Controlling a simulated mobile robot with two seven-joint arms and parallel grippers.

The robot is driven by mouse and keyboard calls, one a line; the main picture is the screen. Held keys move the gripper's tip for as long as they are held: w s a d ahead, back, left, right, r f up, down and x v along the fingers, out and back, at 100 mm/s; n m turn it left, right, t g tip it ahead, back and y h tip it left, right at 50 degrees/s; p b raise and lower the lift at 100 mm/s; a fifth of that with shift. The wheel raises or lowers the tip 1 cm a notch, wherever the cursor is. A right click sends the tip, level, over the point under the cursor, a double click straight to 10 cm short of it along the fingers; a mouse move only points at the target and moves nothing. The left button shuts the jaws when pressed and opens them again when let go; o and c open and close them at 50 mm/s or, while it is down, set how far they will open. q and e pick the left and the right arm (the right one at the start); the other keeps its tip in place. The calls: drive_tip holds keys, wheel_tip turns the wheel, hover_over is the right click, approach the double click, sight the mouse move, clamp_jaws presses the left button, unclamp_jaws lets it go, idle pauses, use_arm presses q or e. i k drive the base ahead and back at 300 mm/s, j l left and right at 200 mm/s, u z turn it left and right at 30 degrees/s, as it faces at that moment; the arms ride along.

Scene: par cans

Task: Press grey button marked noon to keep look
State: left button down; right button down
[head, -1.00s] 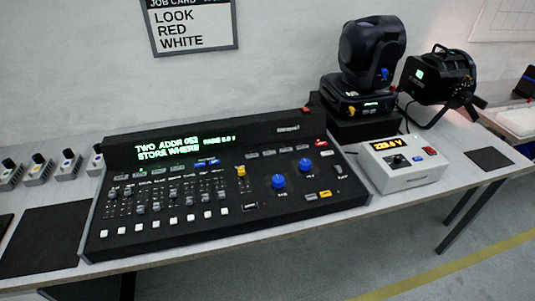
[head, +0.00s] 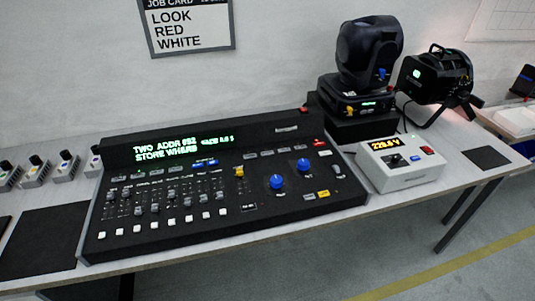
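A black lighting desk (head: 225,212) lies on the table in the head view. Its green display (head: 165,150) reads "TWO ADDR 052" and "STORE WHERE", partly blurred. Small grey buttons (head: 266,154) run in a row right of the display. More grey buttons (head: 137,176) sit below the display, around a lit blue one (head: 205,162). Their labels are too small to read, so I cannot tell which is marked noon. White buttons (head: 160,229) line the front below the faders. Neither of my grippers is in view.
A job card (head: 185,25) on the wall reads "LOOK RED WHITE". A moving-head light (head: 368,55) and a par can (head: 437,78) stand behind a white meter box (head: 405,175). Small fixtures (head: 66,166) stand at left. Dark mats (head: 42,240) lie flat.

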sight(269, 152)
drive_tip(key=i+l+u, duration=0.1)
drive_tip(key=l+u, duration=0.2)
drive_tip(key=l, duration=0.55)
drive_tip(key=l+u, duration=0.25)
drive_tip(key=l, duration=0.65)
